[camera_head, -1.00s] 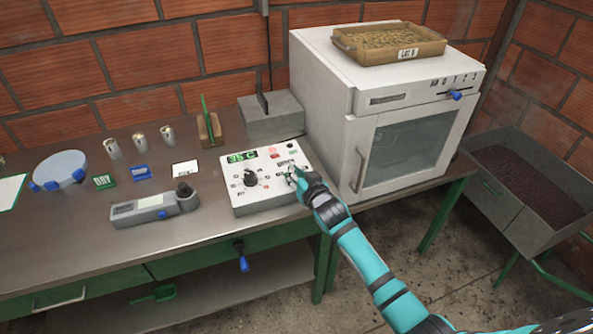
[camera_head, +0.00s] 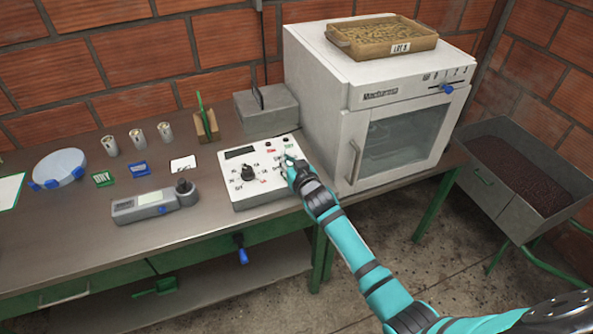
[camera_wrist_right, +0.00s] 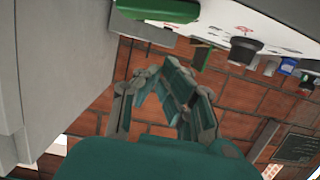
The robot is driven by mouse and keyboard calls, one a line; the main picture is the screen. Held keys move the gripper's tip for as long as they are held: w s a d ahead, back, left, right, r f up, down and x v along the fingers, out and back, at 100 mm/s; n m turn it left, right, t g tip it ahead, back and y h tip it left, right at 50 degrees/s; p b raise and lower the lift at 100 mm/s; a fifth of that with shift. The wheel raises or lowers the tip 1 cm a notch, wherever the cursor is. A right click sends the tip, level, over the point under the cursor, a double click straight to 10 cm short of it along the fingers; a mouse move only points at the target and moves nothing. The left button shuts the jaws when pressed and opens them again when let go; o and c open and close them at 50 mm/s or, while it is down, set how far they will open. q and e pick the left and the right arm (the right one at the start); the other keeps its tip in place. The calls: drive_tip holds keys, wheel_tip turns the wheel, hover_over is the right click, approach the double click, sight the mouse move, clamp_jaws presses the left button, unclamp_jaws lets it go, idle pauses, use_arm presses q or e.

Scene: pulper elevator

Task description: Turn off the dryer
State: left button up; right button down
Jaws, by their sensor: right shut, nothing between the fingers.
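The white control box (camera_head: 268,196) sits on the bench, with a dark, blank display (camera_head: 240,153) and a black rotary knob (camera_head: 248,173). My right gripper (camera_head: 290,164) is shut and empty at the right side of the box's panel. It covers part of the panel, so the switch there is mostly hidden and I cannot tell if it touches. In the right wrist view the shut fingers (camera_wrist_right: 178,88) show, with the box's black knob (camera_wrist_right: 245,50) beyond. A white cabinet (camera_head: 330,110) with a glass door stands right of the box. My left gripper is not in view.
A wooden tray of beans (camera_head: 430,42) lies on the cabinet. A grey block (camera_head: 268,118) stands behind the box. A grey handheld meter (camera_head: 140,210), metal cups (camera_head: 137,138) and a round dish (camera_head: 60,168) are to the left. A bean trough (camera_head: 480,182) stands at right.

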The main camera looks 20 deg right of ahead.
drive_tip(key=shift+s+a+r+b, duration=0.15)
drive_tip(key=shift+s+b, duration=0.25)
drive_tip(key=shift+s, duration=0.15)
drive_tip(key=shift+s+a+r+b, duration=0.1)
drive_tip(key=shift+s+r+b, duration=0.05)
drive_tip(key=shift+s+b, duration=0.35)
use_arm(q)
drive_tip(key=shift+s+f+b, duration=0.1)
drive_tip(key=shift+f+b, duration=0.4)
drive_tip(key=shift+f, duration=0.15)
use_arm(e)
drive_tip(key=v, duration=0.8)
drive_tip(key=shift+r, duration=0.2)
